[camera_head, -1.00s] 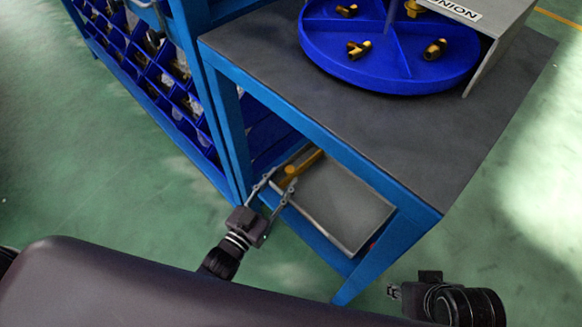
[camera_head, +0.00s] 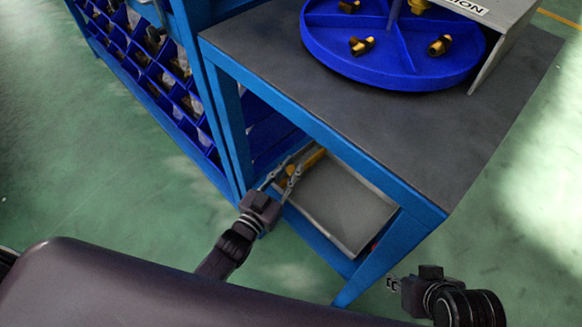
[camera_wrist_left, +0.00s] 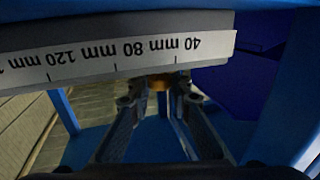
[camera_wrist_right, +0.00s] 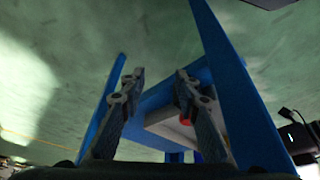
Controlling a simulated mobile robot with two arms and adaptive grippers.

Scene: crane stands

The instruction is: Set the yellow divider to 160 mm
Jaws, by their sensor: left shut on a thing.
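The yellow divider (camera_head: 314,157) lies across the back-left part of a grey tray (camera_head: 345,207) on the lower level of the blue workbench. My left gripper (camera_head: 285,173) reaches into the tray's left end and is shut on the divider's near end. In the left wrist view, a small yellow-orange part (camera_wrist_left: 158,82) shows between the fingertips. A white scale strip (camera_wrist_left: 120,56) above it reads upside down 40, 80 and 120 mm. My right gripper (camera_wrist_right: 155,88) is open and empty, outside the bench.
The dark bench top (camera_head: 400,140) is above the tray and carries a blue round carousel (camera_head: 395,62) with brass fittings. A blue bench leg (camera_head: 385,260) stands to the right of the tray. Blue parts bins (camera_head: 165,75) are at the left. Green floor is free in front.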

